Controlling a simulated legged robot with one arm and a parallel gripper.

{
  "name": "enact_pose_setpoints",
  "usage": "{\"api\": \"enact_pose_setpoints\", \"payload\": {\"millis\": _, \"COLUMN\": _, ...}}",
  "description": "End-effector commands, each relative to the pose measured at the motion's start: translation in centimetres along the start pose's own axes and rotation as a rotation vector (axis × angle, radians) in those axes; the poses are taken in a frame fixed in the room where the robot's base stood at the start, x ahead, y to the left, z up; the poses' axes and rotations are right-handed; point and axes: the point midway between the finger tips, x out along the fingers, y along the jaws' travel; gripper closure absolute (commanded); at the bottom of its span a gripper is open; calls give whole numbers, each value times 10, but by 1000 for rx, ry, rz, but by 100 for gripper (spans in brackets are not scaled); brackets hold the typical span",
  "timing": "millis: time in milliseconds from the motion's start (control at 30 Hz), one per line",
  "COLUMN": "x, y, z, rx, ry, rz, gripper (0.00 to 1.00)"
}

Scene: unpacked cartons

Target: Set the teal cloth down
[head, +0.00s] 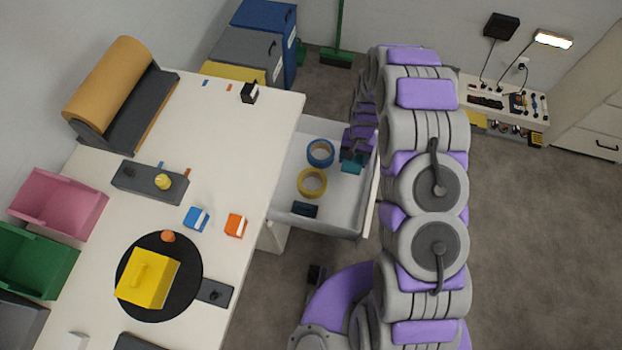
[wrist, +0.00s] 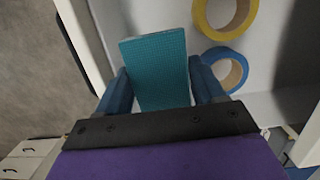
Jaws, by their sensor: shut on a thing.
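The teal cloth (wrist: 157,62) is a flat, folded-looking piece with a fine grid texture. In the wrist view it lies between the two blue fingers of my gripper (wrist: 161,88), which is shut on it, and it sticks out past the fingertips. In the head view the cloth (head: 351,168) shows under my gripper (head: 353,155), at the right part of an open white drawer (head: 337,222). I cannot tell whether the cloth touches the drawer floor.
The drawer also holds a blue tape roll (head: 320,153), a yellow tape roll (head: 312,183) and a dark blue item (head: 304,210). The drawer's front wall (head: 371,195) stands close to my gripper. The white worktop (head: 262,125) is at the left.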

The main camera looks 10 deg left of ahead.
Motion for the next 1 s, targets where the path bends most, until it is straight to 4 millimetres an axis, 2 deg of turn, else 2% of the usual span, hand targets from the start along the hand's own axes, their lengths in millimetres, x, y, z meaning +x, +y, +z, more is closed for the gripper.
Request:
{"api": "enact_pose_setpoints", "payload": {"millis": 33, "x": 21, "y": -5, "z": 6, "rx": 2, "ry": -9, "rz": 3, "gripper": 56}}
{"api": "enact_pose_setpoints", "payload": {"millis": 133, "x": 43, "y": -11, "z": 11, "rx": 7, "ry": -4, "rz": 3, "gripper": 56}}
{"api": "enact_pose_setpoints", "payload": {"millis": 367, "x": 70, "y": -14, "z": 14, "rx": 14, "ry": -3, "rz": 4, "gripper": 56}}
{"api": "enact_pose_setpoints", "payload": {"millis": 600, "x": 112, "y": -16, "z": 8, "rx": 14, "ry": -3, "rz": 6, "gripper": 56}}
{"api": "enact_pose_setpoints", "payload": {"millis": 833, "x": 132, "y": -16, "z": 4, "rx": 13, "ry": 0, "rz": 5, "gripper": 56}}
{"api": "enact_pose_setpoints", "payload": {"millis": 1000, "x": 155, "y": -15, "z": 0, "rx": 13, "ry": 0, "rz": 4, "gripper": 56}}
